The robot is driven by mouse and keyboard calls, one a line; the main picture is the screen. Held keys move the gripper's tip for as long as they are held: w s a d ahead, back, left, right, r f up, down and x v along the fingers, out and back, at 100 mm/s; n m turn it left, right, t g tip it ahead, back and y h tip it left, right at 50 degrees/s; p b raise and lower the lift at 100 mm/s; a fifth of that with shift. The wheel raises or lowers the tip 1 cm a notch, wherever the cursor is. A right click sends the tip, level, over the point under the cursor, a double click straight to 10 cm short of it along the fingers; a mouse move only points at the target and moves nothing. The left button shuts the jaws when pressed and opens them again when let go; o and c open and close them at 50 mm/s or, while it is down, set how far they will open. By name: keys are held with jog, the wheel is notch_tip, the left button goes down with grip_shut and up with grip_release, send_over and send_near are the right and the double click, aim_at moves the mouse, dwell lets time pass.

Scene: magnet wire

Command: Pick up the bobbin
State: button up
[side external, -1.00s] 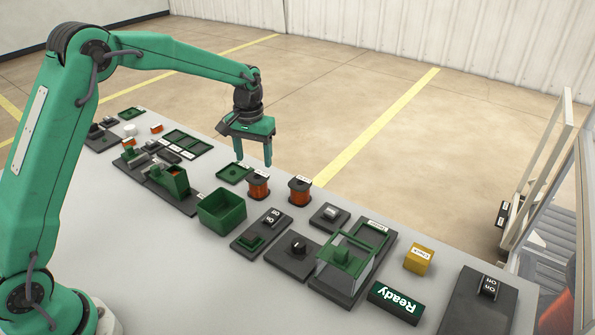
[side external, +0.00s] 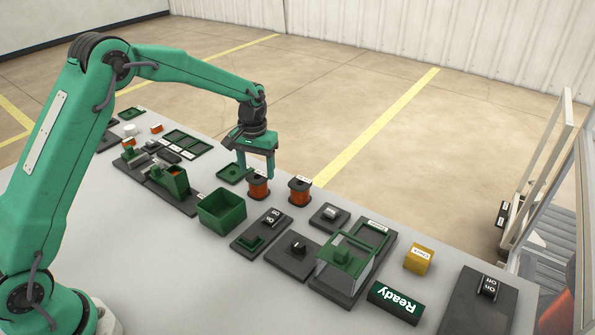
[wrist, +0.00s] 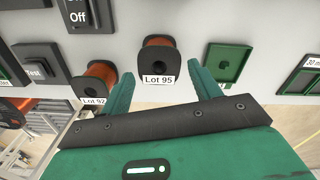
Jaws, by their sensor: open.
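Two copper-wound bobbins with dark flanges stand on the grey bench. The bobbin labelled Lot 95 (wrist: 158,57) is between my open fingers in the wrist view; it is the left one (side external: 258,187) in the side view. The bobbin labelled Lot 92 (wrist: 98,85) is just beyond my left finger in the wrist view and is the right one (side external: 300,191) in the side view. My gripper (side external: 257,170) is open and empty, just above and behind the Lot 95 bobbin. Its fingers also show in the wrist view (wrist: 160,78). Contact with the bobbin cannot be told.
A flat green tray (side external: 234,173) lies left of the bobbins, close to my gripper. A green open bin (side external: 222,211) stands in front. An on/off switch panel (side external: 268,222), a knob panel (side external: 293,255) and a clear-sided green fixture (side external: 345,262) stand in front and to the right.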

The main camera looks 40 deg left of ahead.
aim_at(257, 177)
jog(key=shift+s+f, duration=0.1)
jog(key=shift+f, duration=2.45)
jog(key=c, duration=0.9)
jog(key=shift+r, duration=0.1)
jog(key=shift+r, duration=0.9)
notch_tip(257, 177, up, 2)
jog(key=shift+r, duration=0.25)
jog(key=s+d+r, duration=0.2)
jog(key=d, duration=0.1)
jog(key=s+d+r, duration=0.1)
jog(key=d+r, duration=0.1)
jog(key=d, duration=0.2)
jog(key=s+d+r, duration=0.2)
jog(key=d, duration=0.1)
jog(key=shift+s+d+r, duration=0.15)
jog(key=shift+s+r, duration=0.2)
